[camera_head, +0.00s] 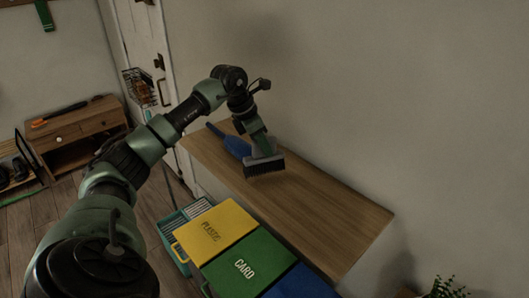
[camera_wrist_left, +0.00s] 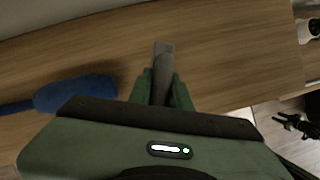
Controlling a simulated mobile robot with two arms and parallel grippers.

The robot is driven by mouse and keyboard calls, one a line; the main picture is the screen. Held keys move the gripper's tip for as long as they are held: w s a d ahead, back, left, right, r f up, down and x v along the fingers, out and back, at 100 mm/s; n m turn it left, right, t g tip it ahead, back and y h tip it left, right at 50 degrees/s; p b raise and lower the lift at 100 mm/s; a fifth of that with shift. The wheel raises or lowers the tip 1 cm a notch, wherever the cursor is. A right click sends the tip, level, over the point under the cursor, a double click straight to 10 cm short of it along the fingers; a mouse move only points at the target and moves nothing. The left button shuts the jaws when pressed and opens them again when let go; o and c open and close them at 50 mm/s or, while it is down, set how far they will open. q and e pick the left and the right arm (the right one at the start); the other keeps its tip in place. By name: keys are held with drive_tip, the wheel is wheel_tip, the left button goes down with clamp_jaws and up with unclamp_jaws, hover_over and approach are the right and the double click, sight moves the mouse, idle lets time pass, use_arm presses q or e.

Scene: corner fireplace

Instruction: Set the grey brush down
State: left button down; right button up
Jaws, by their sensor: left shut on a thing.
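The grey brush (camera_head: 265,165) with dark bristles is held just above a long wooden shelf top (camera_head: 335,213) against the wall. My left gripper (camera_head: 264,148) is shut on it. In the left wrist view the brush (camera_wrist_left: 163,58) shows between the green fingers of my left gripper (camera_wrist_left: 162,88), with the wood surface below it. Whether the bristles touch the wood is hard to tell. My right gripper is not in view.
A blue duster (camera_head: 234,142) lies on the wood beside the brush; it also shows in the left wrist view (camera_wrist_left: 75,93). Yellow, green and blue bin lids (camera_head: 250,262) stand in front of the shelf. The shelf's right part is clear.

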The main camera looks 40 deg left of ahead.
use_arm(q)
wheel_tip(320, 180, down, 3)
drive_tip(key=shift+a+p, duration=0.1)
drive_tip(key=shift+p, duration=0.2)
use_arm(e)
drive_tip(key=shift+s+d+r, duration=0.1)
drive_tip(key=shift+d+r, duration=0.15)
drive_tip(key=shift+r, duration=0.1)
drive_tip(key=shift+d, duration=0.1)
use_arm(q)
drive_tip(key=shift+f, duration=0.15)
drive_tip(key=c, duration=1.3)
unclamp_jaws()
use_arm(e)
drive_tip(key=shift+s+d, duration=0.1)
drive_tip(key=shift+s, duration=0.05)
use_arm(q)
drive_tip(key=b+v, duration=0.2)
drive_tip(key=v, duration=1)
drive_tip(key=shift+b, duration=0.35)
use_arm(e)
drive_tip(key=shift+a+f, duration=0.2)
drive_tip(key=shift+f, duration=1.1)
